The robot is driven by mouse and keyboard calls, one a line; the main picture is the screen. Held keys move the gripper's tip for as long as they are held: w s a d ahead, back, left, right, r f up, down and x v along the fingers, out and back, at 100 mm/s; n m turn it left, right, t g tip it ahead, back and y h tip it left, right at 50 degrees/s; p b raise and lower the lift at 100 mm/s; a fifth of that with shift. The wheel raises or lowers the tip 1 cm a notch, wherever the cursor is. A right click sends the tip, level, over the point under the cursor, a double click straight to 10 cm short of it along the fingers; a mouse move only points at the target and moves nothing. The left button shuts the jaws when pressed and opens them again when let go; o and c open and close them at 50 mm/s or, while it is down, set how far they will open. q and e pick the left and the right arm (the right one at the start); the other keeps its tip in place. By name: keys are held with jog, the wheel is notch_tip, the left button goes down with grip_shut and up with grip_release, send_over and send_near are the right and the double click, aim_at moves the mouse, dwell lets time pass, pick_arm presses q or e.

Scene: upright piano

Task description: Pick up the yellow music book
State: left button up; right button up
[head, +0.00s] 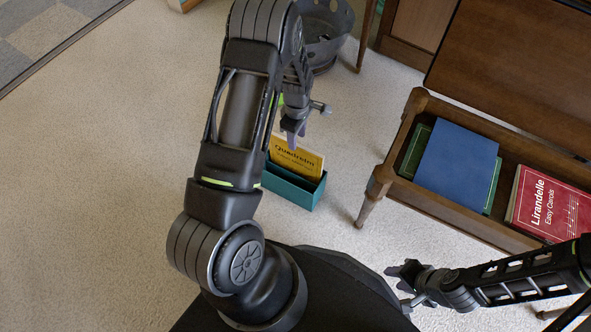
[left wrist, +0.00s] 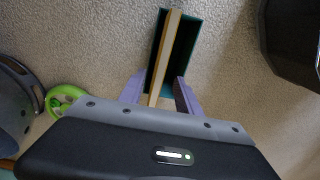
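The yellow music book (head: 296,158) stands upright in a teal open box (head: 292,188) on the carpet; the lettering on its cover shows. The left wrist view shows the book (left wrist: 166,58) edge-on, inside the teal box (left wrist: 186,47). My left gripper (head: 295,130) is just above and behind the book's top in the head view. In the left wrist view its two purple fingers (left wrist: 158,92) are apart, one on each side of the near end of the book; I cannot tell whether they touch it. My right gripper (head: 402,285) is low at the right, away from the book, with its fingers seeming apart.
An open piano bench (head: 375,186) at the right holds a blue book (head: 457,160), a green book (head: 413,150) and a red book (head: 545,204). A dark basket (head: 325,35) stands behind my left arm. Bare carpet (head: 90,190) is free at the left.

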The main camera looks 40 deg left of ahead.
aim_at(307, 163)
pick_arm(q)
jog(key=shift+f+b, duration=0.45)
jog(key=shift+f, duration=0.85)
jog(key=f, duration=0.1)
jog(key=f+b, duration=0.1)
jog(key=f, duration=0.1)
jog(key=f+b, duration=0.1)
jog(key=f, duration=0.1)
jog(key=shift+a+f, duration=0.1)
jog(key=shift+a, duration=0.15)
jog(key=shift+c, duration=0.3)
grip_shut()
dwell(0.7)
